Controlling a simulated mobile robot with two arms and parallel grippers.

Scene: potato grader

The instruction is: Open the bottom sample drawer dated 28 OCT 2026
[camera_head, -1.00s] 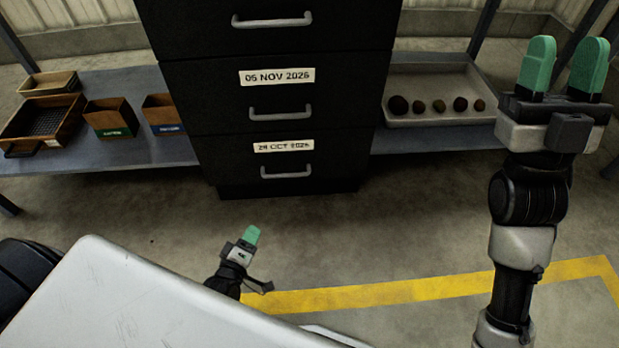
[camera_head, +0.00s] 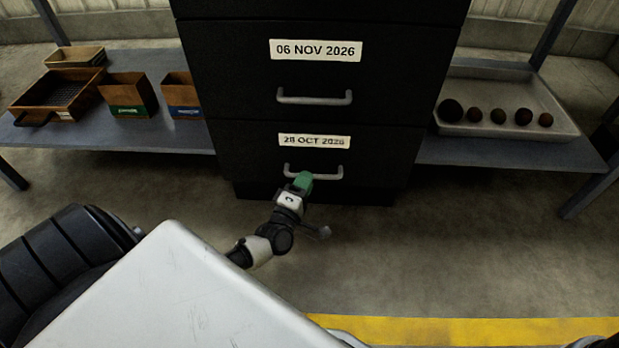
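The bottom drawer (camera_head: 245,157) of the black cabinet carries a white label (camera_head: 314,141) that reads 28 OCT 2026. It looks shut, its front level with the drawer above. Its grey bar handle (camera_head: 333,174) is below the label. My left gripper (camera_head: 303,181) is at this handle, its green fingertip overlapping the middle of the bar in the picture. I see one green fingertip mass, so I cannot tell whether the fingers are apart or whether they touch the handle. My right gripper is out of view.
The drawer above (camera_head: 235,85) reads 06 NOV 2026 and looks shut. A shelf at left holds wooden boxes (camera_head: 128,96). A pale tray (camera_head: 500,128) with several potatoes is at right. The floor (camera_head: 450,240) before the cabinet is clear. A yellow line (camera_head: 450,330) crosses it.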

